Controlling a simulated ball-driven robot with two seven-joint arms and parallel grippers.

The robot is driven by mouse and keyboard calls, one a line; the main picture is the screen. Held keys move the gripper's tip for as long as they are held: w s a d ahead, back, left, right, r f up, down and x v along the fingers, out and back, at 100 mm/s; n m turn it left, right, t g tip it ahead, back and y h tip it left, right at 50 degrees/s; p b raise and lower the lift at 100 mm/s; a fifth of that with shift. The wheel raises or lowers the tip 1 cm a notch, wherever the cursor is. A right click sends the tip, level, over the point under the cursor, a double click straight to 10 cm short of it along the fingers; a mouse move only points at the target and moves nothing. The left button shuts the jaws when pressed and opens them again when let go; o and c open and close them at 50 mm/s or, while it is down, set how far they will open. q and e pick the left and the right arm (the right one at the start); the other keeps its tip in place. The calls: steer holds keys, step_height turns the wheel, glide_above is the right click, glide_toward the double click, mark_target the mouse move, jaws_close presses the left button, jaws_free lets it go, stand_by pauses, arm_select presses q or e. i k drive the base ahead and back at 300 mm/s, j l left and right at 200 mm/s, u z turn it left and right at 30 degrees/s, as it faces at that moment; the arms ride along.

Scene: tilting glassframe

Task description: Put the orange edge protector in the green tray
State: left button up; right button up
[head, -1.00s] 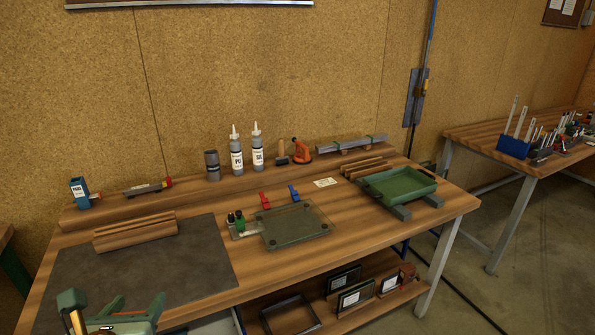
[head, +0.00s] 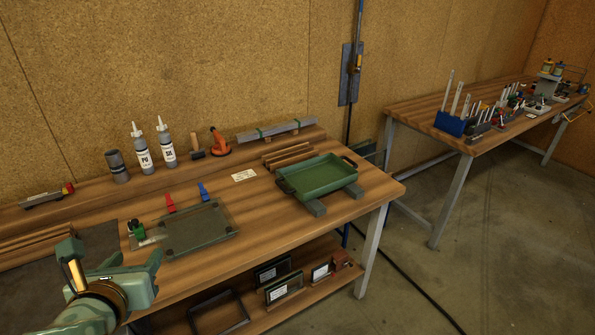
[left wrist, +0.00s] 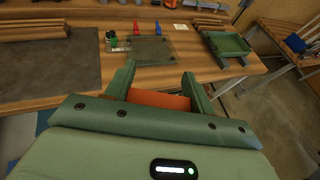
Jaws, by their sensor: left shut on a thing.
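The green tray (head: 320,178) stands empty at the right end of the workbench, on grey supports. It also shows at the upper right of the left wrist view (left wrist: 227,44). My left gripper (head: 114,262) is at the lower left of the head view, in front of the bench and well to the left of the tray. In the left wrist view, its fingers (left wrist: 158,76) are shut on the orange edge protector (left wrist: 159,101), which is partly hidden by the gripper body. The protector cannot be made out in the head view. My right gripper is out of view.
Wooden strips (head: 287,156) stand behind the tray. A lower shelf holds framed panels (head: 284,287). Bare wood (head: 262,207) lies left of the tray.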

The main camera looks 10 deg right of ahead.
mark_target(325, 177)
steer(key=i+l+z, duration=0.1)
steer(key=i+l, duration=0.25)
steer(key=l, duration=0.2)
steer(key=i+l+z, duration=0.1)
steer(key=i+l, duration=0.25)
steer(key=l, duration=0.2)
steer(key=i+l+z, duration=0.1)
steer(key=i+l, duration=0.3)
steer(key=i+j+z, duration=0.1)
steer(key=i, duration=0.3)
steer(key=i+j+z, duration=0.1)
steer(key=i, duration=0.35)
